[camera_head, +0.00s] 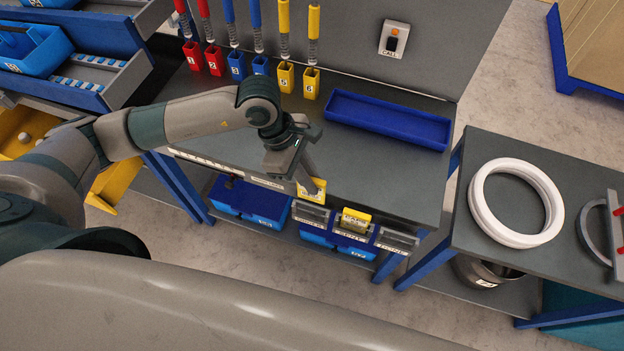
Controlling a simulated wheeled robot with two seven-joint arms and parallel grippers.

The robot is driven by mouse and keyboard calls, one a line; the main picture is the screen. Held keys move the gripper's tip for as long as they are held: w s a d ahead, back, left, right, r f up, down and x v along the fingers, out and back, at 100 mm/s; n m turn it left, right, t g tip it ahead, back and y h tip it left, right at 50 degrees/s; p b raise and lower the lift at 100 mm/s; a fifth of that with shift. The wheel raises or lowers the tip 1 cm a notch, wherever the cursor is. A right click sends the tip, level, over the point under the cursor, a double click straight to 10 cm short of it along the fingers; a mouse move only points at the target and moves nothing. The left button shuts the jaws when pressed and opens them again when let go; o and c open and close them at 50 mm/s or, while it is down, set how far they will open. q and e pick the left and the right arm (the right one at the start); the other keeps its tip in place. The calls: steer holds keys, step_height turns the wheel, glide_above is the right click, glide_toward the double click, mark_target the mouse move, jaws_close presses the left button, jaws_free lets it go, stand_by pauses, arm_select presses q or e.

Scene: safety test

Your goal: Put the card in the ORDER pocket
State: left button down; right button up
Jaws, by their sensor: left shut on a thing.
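My left gripper (308,182) is shut on a yellow card (317,187) at the front edge of the workbench. The held card is above and just behind the left pocket (311,214) of a row of three pockets on the bench front. The middle pocket (353,237) has another yellow card (355,220) standing in it. The right pocket (397,240) looks empty. The pocket labels are too small to read surely. The gripper hides part of the held card. My right gripper is not in view.
A long blue tray (388,120) lies at the back of the bench (375,165). Several red, blue and yellow holders stand at the back left. Blue bins (250,200) sit below. A side table at right carries a white ring (480,205). The bench middle is clear.

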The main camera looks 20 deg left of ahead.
mark_target(310, 199)
arm_select(q)
steer(key=shift+f, duration=0.1)
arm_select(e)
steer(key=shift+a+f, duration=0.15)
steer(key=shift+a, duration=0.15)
arm_select(q)
steer(key=shift+f, duration=0.2)
